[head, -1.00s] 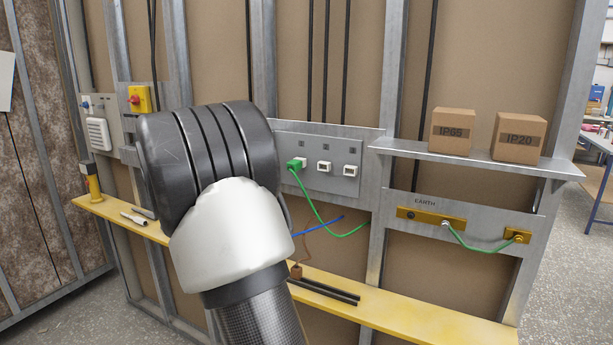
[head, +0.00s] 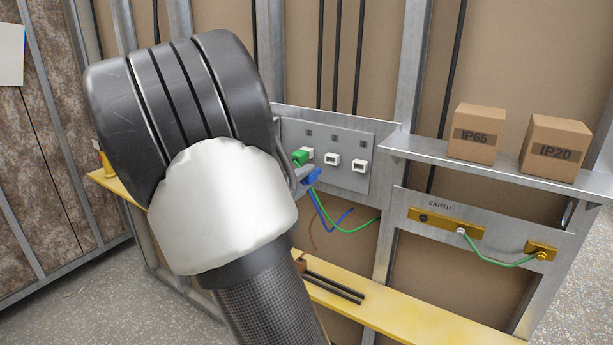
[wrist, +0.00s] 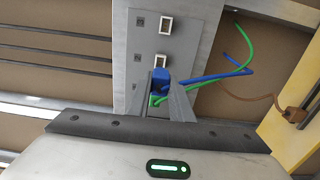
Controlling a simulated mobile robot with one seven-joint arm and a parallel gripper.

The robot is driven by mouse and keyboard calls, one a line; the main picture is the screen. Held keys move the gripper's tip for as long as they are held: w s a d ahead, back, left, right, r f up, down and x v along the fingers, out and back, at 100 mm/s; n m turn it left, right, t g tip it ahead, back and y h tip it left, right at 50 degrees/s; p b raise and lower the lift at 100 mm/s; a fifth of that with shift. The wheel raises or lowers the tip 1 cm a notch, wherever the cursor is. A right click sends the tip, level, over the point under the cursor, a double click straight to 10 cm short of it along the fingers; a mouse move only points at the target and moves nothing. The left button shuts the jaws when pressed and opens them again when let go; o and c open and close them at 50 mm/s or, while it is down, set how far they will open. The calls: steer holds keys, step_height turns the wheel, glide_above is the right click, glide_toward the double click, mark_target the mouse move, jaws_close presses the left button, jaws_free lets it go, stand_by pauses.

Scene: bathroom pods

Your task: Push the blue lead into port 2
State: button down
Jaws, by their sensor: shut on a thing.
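My gripper (head: 304,180) is shut on the blue plug of the blue lead (head: 312,176), held in front of and just below the socket plate (head: 376,147). The blue plug (wrist: 160,76) also shows between my fingertips (wrist: 162,88) in the wrist view, apart from the ports there. A green plug (head: 299,157) sits at the left port. The middle port (head: 331,159), apparently port 2, is an empty white socket; it also shows in the wrist view (wrist: 162,58), just above the blue plug. The right port (head: 360,166) is empty.
The green cable (head: 352,230) hangs below the plate near the blue cable. A steel shelf (head: 400,148) holds two cardboard boxes (head: 478,133). An earth bar (head: 446,222) is below it. A yellow ledge (head: 400,308) runs low along the wall.

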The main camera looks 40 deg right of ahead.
mark_target(317, 170)
steer(key=shift+f+b, duration=0.15)
steer(key=shift+b, duration=0.4)
steer(key=shift+b+x, duration=1.35)
steer(key=shift+x, duration=1.5)
steer(key=shift+b, duration=1.5)
steer(key=shift+b+x, duration=0.7)
steer(key=shift+x, duration=0.7)
steer(key=c, duration=1.5)
jaws_free()
steer(key=v, duration=1.7)
steer(key=shift+s+a, duration=0.15)
steer(key=shift+a, duration=0.1)
